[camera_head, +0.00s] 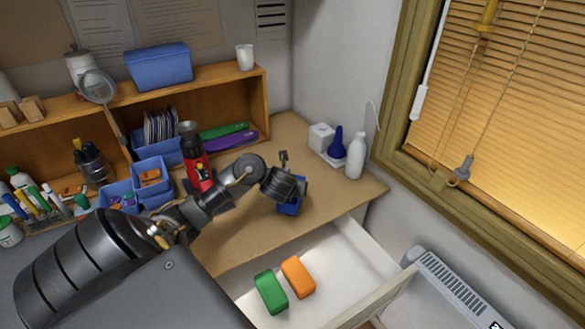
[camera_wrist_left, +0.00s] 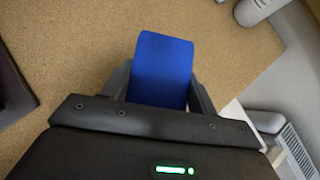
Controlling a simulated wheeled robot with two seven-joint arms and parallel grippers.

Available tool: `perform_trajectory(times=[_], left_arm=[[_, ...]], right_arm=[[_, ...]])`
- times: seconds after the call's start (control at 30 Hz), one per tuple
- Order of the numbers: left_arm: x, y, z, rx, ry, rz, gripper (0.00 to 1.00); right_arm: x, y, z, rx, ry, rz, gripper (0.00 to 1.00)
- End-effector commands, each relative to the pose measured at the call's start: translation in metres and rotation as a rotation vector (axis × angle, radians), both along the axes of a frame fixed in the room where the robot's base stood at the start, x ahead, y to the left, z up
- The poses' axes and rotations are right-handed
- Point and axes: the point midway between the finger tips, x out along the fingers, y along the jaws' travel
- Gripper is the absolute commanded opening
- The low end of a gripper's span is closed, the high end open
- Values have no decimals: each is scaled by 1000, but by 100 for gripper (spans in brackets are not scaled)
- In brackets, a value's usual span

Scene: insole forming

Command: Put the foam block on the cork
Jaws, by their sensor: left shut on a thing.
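A blue foam block (camera_head: 289,209) is between the fingers of my left gripper (camera_head: 291,197). In the left wrist view the blue block (camera_wrist_left: 160,62) sticks out beyond the two dark fingers, which are shut on its sides. The cork (camera_head: 262,233) is the tan, speckled desk top. In the left wrist view the cork (camera_wrist_left: 70,50) fills most of the ground around the block. The block is over the cork near its front edge; I cannot tell whether it touches. My right gripper is not in view.
An open white drawer (camera_head: 350,250) below the desk edge holds a green block (camera_head: 271,291) and an orange block (camera_head: 298,277). A red and black bottle (camera_head: 196,165) stands behind my left arm. A white bottle (camera_head: 355,156) stands at the back right. Cork between is clear.

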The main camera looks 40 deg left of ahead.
Motion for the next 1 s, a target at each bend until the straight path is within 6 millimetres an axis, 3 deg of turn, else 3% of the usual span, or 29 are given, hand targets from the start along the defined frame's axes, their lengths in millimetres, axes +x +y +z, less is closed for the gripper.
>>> perform_trajectory(times=[0.1,0.23,0.77,0.8,0.93,1.0], left_arm=[[5,6,-20,1,0,2,36],[4,5,-37,-1,1,2,36],[5,5,-45,2,0,0,36],[5,5,-43,1,-1,1,64],[5,5,-43,1,-1,1,80],[5,5,-43,1,0,1,80]], right_arm=[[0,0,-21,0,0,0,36],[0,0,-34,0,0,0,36],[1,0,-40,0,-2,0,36],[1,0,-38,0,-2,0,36],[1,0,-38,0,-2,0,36],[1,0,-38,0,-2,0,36]])
